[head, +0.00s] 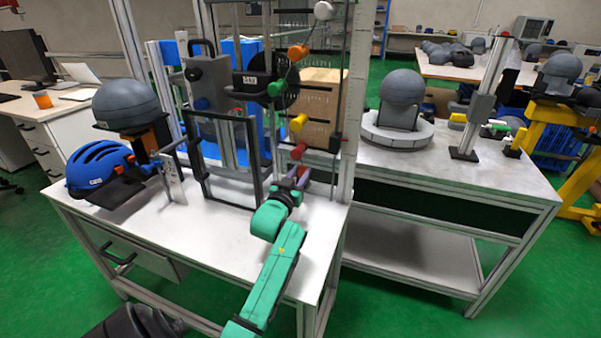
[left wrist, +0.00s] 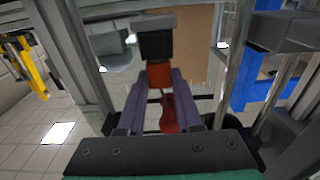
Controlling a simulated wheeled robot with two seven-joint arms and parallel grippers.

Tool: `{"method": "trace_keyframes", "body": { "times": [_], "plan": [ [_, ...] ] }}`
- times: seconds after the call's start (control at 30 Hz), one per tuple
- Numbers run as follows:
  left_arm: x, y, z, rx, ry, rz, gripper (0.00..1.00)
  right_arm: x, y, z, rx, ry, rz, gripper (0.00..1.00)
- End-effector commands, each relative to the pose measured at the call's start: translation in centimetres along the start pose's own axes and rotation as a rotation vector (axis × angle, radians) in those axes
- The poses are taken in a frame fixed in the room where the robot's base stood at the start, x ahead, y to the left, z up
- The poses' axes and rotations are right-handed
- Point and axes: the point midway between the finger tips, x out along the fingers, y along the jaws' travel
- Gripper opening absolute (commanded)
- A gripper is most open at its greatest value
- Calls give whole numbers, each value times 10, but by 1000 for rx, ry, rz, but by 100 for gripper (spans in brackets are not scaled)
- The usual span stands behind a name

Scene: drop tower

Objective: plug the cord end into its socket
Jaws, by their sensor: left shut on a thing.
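The socket cannot be made out clearly. My right gripper is not in view.
The tower's upright rail (head: 346,120) stands close to the right of the gripper. A dark-framed clear panel (head: 226,160) stands to its left. A blue helmet (head: 98,168) and a grey dome (head: 125,102) are farther left. The bench's front top is mostly clear.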

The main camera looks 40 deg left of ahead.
Motion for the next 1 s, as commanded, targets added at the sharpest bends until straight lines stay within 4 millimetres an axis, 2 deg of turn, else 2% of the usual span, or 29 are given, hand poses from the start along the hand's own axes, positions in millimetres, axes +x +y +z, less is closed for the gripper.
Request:
{"method": "trace_keyframes", "body": {
  "times": [0.13,0.77,0.8,0.87,1.0],
  "plan": [
    [0,0,1,0,-4,0,0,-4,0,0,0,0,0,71],
    [-1,0,9,0,-5,0,0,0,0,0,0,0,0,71],
    [-1,0,8,0,-5,0,45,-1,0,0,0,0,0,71],
    [-1,0,8,0,-5,0,68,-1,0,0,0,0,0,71],
    [-1,0,8,0,-4,0,69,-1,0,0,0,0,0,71]
  ]
}}
